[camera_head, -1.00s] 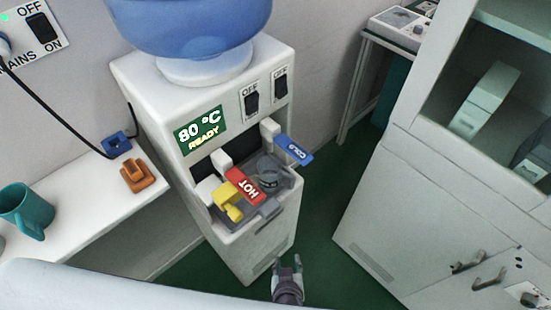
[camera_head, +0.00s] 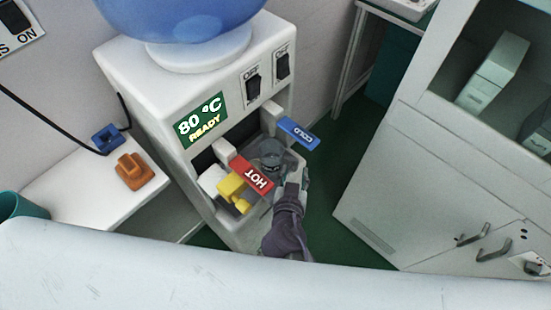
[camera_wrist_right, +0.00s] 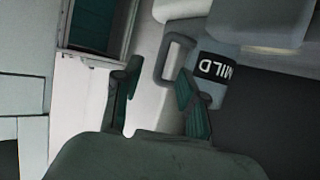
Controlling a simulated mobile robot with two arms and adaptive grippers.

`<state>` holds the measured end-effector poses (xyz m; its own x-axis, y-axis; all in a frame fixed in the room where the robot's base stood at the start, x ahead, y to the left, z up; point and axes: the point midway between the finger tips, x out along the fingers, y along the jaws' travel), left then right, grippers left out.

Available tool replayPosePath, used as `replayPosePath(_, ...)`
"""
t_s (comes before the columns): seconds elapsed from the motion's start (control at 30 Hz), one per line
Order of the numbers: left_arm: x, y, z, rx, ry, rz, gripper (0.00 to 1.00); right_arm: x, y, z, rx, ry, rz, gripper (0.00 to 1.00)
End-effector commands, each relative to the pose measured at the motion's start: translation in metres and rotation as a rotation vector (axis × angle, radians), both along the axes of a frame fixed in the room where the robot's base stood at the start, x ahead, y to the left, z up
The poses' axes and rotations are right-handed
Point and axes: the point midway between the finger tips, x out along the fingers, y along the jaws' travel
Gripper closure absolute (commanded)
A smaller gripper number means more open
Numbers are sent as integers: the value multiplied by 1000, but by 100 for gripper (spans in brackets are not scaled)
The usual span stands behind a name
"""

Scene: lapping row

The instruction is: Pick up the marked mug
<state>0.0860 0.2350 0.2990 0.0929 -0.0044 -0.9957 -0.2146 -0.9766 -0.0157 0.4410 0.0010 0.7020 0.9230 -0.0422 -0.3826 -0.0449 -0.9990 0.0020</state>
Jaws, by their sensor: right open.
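The marked mug (camera_head: 271,152) is grey and stands in the bay of the water dispenser, partly hidden by my arm and the taps. In the right wrist view the mug (camera_wrist_right: 212,90) shows a black band lettered "MILD" and a squared handle (camera_wrist_right: 172,60). My right gripper (camera_head: 283,165) is at the front of the bay, close to the mug. In the wrist view its two fingers (camera_wrist_right: 157,95) are apart, with the handle ahead of and between them; I cannot tell whether they touch it. My left gripper is not in view.
The dispenser (camera_head: 170,75) has a red HOT tap (camera_head: 250,173), a blue COLD tap (camera_head: 299,133) and a yellow piece (camera_head: 231,187). A teal mug (camera_head: 22,206) and an orange object (camera_head: 133,171) are on the left counter. A cabinet (camera_head: 420,170) stands at the right.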

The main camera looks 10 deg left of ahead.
Motion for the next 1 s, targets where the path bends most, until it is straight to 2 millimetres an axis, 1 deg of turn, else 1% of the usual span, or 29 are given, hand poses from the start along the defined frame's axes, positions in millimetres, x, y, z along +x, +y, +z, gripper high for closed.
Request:
replayPosePath(0.13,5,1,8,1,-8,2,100,23,-1,-5,-3,-3,1,59)
replayPosePath(0.3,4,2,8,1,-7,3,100,40,-2,-15,-1,-1,-1,59)
replayPosePath(0.57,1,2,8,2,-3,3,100,42,-2,-17,0,0,0,59)
replayPosePath(0.67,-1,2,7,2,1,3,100,42,-2,-17,0,0,0,74)
replayPosePath(0.8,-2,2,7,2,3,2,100,42,-2,-17,0,0,0,97)
replayPosePath(0.83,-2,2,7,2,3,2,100,42,-2,-17,0,0,0,100)
replayPosePath(1.0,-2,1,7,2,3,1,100,42,-2,-17,0,0,0,100)
